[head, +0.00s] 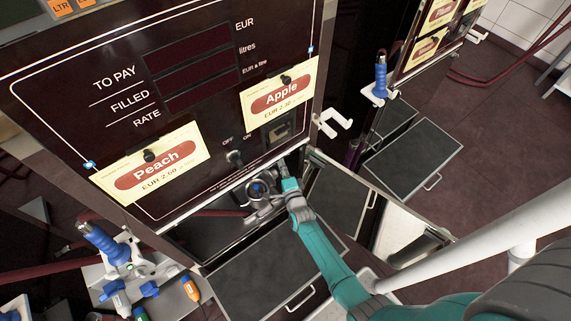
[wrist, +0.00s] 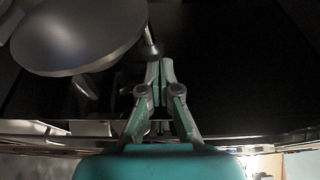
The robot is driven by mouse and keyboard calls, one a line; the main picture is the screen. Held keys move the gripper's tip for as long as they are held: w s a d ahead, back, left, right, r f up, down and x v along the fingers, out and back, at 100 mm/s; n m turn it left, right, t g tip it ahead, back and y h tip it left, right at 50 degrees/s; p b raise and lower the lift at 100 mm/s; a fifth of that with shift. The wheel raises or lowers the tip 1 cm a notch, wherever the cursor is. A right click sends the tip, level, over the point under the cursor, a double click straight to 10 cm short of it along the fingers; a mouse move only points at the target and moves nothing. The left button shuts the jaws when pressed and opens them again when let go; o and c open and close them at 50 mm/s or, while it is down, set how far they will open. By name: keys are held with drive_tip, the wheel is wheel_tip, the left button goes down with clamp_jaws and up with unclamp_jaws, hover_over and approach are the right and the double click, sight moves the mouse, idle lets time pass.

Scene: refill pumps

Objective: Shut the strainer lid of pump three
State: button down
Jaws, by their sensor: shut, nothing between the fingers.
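In the wrist view a grey disc, apparently the strainer lid (wrist: 80,38), fills the upper left. My gripper (head: 287,178) is shut and empty, just right of the strainer. Its fingertips (wrist: 160,68) are close by the ball end; I cannot tell whether they touch it. How far the lid stands open is unclear.
A dark drawer or flap (head: 270,275) extends below the opening, under my arm. The switch (head: 235,158) and pump panel (head: 190,75) are just above my gripper. A blue-handled nozzle (head: 104,243) stands at left. Another pump with an open flap (head: 413,157) is at right.

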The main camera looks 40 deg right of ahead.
drive_tip(key=a+f+n+t+y, duration=0.1)
drive_tip(key=a+n, duration=0.3)
drive_tip(key=n, duration=0.1)
drive_tip(key=a+n+t+y, duration=0.1)
drive_tip(key=a+n, duration=0.4)
drive_tip(key=a+f+n+t+y, duration=0.1)
drive_tip(key=a+n+t, duration=0.1)
drive_tip(key=a+n, duration=0.2)
drive_tip(key=shift+a+f+n+y, duration=0.3)
drive_tip(key=shift+a+n, duration=0.1)
drive_tip(key=shift+n, duration=0.5)
drive_tip(key=shift+a+f+n+t+y, duration=0.15)
drive_tip(key=shift+a+f+n+y, duration=0.3)
drive_tip(key=shift+n, duration=0.45)
drive_tip(key=shift+a+f+n+t+y, duration=0.2)
drive_tip(key=shift+a+f+n, duration=0.3)
drive_tip(key=shift+n, duration=0.4)
drive_tip(key=shift+f+y, duration=0.15)
drive_tip(key=shift+y, duration=0.1)
drive_tip(key=shift+f, duration=0.1)
